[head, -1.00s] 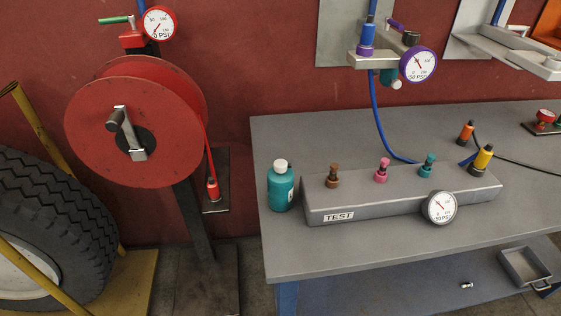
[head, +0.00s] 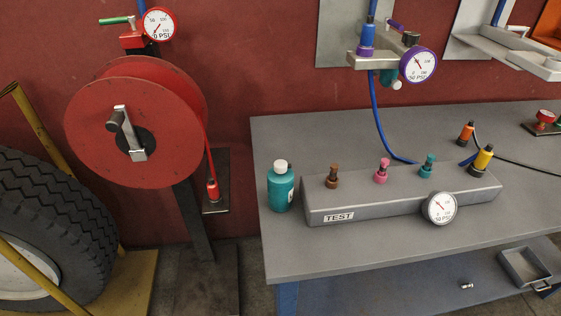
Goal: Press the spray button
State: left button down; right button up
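A teal bottle with a white cap (head: 281,188) stands upright on the left end of the grey workbench (head: 330,262). It is beside the left end of the grey TEST block and looks like the spray bottle. Its cap is on top; I cannot make out a separate button. Neither of my grippers is in view, and nothing touches the bottle.
The grey TEST block (head: 400,204) carries several coloured fittings and a gauge (head: 440,208). A red hose reel (head: 100,120) stands left of the bench, with a tire (head: 60,220) further left. A blue hose (head: 377,120) hangs to the bench. The bench front is clear.

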aim_at(280, 166)
jog(key=k+l+u, duration=0.1)
jog(key=l+u, duration=0.3)
jog(key=l, duration=2.1)
